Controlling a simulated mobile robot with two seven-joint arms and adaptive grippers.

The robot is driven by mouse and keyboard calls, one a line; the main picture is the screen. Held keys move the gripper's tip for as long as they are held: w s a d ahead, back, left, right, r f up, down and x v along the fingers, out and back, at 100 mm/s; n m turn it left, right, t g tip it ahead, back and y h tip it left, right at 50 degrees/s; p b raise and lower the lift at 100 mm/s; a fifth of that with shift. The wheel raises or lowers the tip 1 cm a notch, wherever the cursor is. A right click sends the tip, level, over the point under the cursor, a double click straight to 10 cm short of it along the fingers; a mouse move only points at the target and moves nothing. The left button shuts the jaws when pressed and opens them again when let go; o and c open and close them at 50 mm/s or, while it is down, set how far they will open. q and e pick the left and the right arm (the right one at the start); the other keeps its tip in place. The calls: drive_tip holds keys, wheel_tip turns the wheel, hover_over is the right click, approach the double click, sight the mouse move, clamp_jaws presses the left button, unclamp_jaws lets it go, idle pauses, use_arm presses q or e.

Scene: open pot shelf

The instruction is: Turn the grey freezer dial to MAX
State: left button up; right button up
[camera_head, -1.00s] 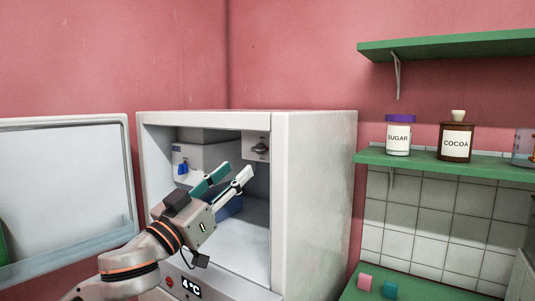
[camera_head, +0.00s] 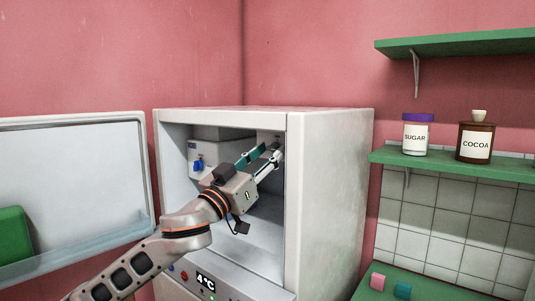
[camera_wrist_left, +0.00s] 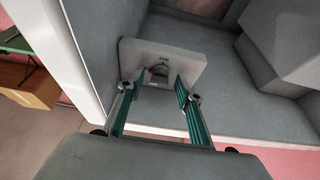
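The grey freezer dial (camera_wrist_left: 158,70) sits on a pale plate (camera_wrist_left: 190,66) inside the open fridge. A small red mark shows on it in the left wrist view; the label above it is too small to read surely. My left gripper (camera_head: 271,149) is inside the compartment, its fingertips at the plate. In the left wrist view the gripper (camera_wrist_left: 160,80) is open, with one green-padded finger on each side of the dial and visible gaps. In the head view the fingertips mostly hide the dial. My right gripper is not in view.
A blue dial (camera_head: 198,165) is on a grey housing at the compartment's back left. The fridge's right side wall (camera_head: 330,195) is close to the gripper. The open door (camera_head: 85,185) stands at left. Sugar (camera_head: 416,135) and cocoa (camera_head: 475,138) jars stand on a green shelf.

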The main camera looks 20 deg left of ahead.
use_arm(q)
drive_tip(key=c, duration=0.7)
clamp_jaws()
drive_tip(key=shift+m, duration=0.3)
